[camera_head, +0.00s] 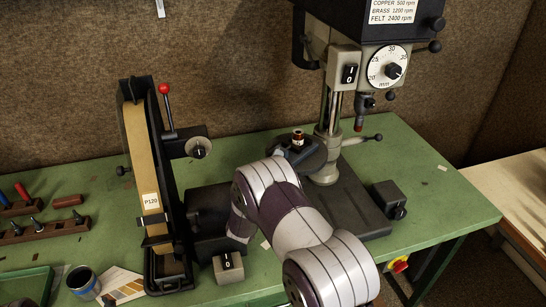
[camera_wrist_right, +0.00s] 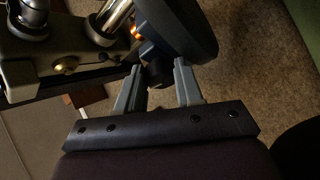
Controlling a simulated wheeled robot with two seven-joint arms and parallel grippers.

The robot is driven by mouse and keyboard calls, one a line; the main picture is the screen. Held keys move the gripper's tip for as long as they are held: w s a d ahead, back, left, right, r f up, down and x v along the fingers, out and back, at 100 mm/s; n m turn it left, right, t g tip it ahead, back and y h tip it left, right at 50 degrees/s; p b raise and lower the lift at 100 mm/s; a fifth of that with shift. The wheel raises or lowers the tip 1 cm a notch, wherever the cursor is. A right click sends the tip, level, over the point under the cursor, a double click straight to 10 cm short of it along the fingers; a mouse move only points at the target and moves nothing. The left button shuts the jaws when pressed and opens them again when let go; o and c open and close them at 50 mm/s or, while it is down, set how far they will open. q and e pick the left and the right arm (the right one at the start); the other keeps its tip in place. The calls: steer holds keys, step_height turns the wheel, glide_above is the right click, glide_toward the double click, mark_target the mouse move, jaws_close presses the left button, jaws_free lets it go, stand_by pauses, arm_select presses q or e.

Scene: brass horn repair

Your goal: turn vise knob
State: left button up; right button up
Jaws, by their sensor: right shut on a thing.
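In the right wrist view, a small dark vise knob (camera_wrist_right: 157,75) sits between the two grey fingers of my right gripper (camera_wrist_right: 160,80). The gripper is shut on it. A dark blue-grey rounded body (camera_wrist_right: 185,28) is just beyond the knob, with a small glowing brass-coloured spot beside it. In the head view my right arm reaches in from the bottom and hides the knob and my right gripper. My left gripper is not in view.
The drill press (camera_head: 330,120) stands behind my arm on the green bench (camera_head: 440,195). A belt sander (camera_head: 152,170) with a red-tipped lever is close on the left. A dark box (camera_head: 388,198) is at the right. The bench's right end is mostly clear.

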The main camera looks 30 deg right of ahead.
steer(key=shift+a+r, duration=0.1)
steer(key=o, duration=0.6)
steer(key=shift+o, duration=0.8)
steer(key=shift+a, duration=0.2)
steer(key=shift+s+a, duration=0.1)
steer(key=b+v, duration=0.4)
steer(key=v, duration=0.8)
steer(key=shift+s+a, duration=0.15)
